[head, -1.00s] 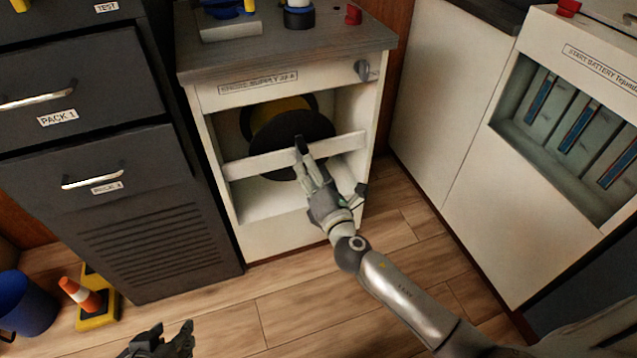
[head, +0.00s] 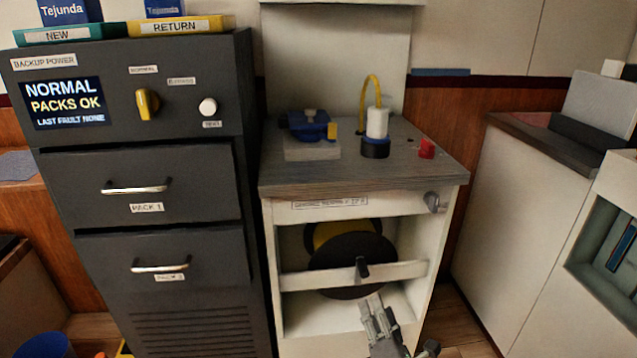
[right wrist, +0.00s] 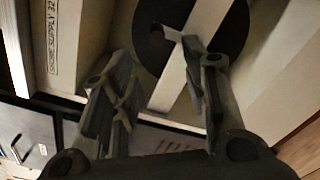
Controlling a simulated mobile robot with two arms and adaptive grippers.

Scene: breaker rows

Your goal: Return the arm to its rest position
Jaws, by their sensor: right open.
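My right gripper (head: 380,318) is at the bottom of the head view, in front of the lower part of the white cabinet (head: 272,235). In the right wrist view my right gripper (right wrist: 155,85) has its two fingers apart with nothing held between them. Behind the fingers in that view are the black disc (right wrist: 160,50) and the pale crossbar (right wrist: 180,65). The disc (head: 345,285) also shows in the head view, inside the cabinet's open bay behind the crossbar (head: 310,280). My left gripper is out of view.
A dark cabinet (head: 165,230) with two handled drawers stands on the left, its screen (head: 62,103) reading NORMAL PACKS OK. A blue clamp-like device (head: 308,125), a white cylinder (head: 376,123) and a red part (head: 427,148) stand on the worktop. A white cabinet (head: 510,215) is on the right.

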